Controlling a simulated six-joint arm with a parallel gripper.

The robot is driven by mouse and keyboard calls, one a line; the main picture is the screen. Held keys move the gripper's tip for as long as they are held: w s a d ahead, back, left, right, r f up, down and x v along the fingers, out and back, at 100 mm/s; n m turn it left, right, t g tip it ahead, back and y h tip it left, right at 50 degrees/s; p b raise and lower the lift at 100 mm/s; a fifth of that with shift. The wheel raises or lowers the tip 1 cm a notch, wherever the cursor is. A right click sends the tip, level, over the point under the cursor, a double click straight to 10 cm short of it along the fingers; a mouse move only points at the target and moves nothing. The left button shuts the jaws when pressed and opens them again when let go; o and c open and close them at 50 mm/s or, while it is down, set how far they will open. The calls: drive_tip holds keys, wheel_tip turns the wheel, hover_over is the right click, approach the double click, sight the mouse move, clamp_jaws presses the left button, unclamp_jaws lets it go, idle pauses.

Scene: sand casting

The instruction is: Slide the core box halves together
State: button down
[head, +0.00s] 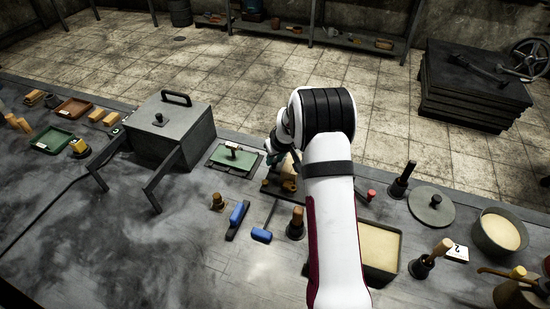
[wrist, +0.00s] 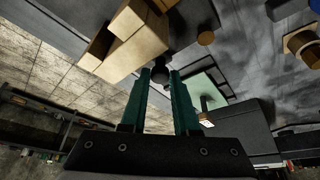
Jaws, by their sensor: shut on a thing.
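The wooden core box halves show in the wrist view as pale tan blocks, one (wrist: 138,50) nearer the fingertips and one (wrist: 126,21) beyond it. They look close together, but I cannot tell whether a gap is left between them. In the head view the core box (head: 291,168) is mostly hidden behind my arm. My gripper (wrist: 160,76) is shut on a dark round knob (wrist: 159,72) beside the nearer half. The gripper also shows in the head view, low over the bench at the left of my wrist.
A green plate (head: 233,156) on a dark base lies left of the gripper, with a grey lidded box (head: 172,128) beyond it. A sand-filled tray (head: 383,247) is at the right, partly behind my arm.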

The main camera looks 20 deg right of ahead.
sight(290, 163)
idle(0.4)
drive_tip(key=shift+s+d, duration=1.6)
drive_tip(key=c, duration=0.9)
unclamp_jaws()
drive_tip(key=v, duration=1.6)
drive_tip(key=shift+f, duration=0.1)
drive_tip(key=s+a+r+m+g+y, duration=0.15)
drive_tip(key=s+a+r, duration=0.25)
drive_tip(key=s+a, duration=0.6)
drive_tip(key=s+a+m+g, duration=0.1)
drive_tip(key=s+a, duration=0.3)
drive_tip(key=s, duration=0.2)
drive_tip(key=s+a+f+m+g, duration=0.1)
drive_tip(key=s+a, duration=0.3)
drive_tip(key=s, duration=0.3)
drive_tip(key=s+a+m+g, duration=0.1)
drive_tip(key=s+a+m, duration=0.1)
drive_tip(key=s+a, duration=0.2)
drive_tip(key=shift+s+f, duration=0.2)
drive_tip(key=shift+s, duration=1.1)
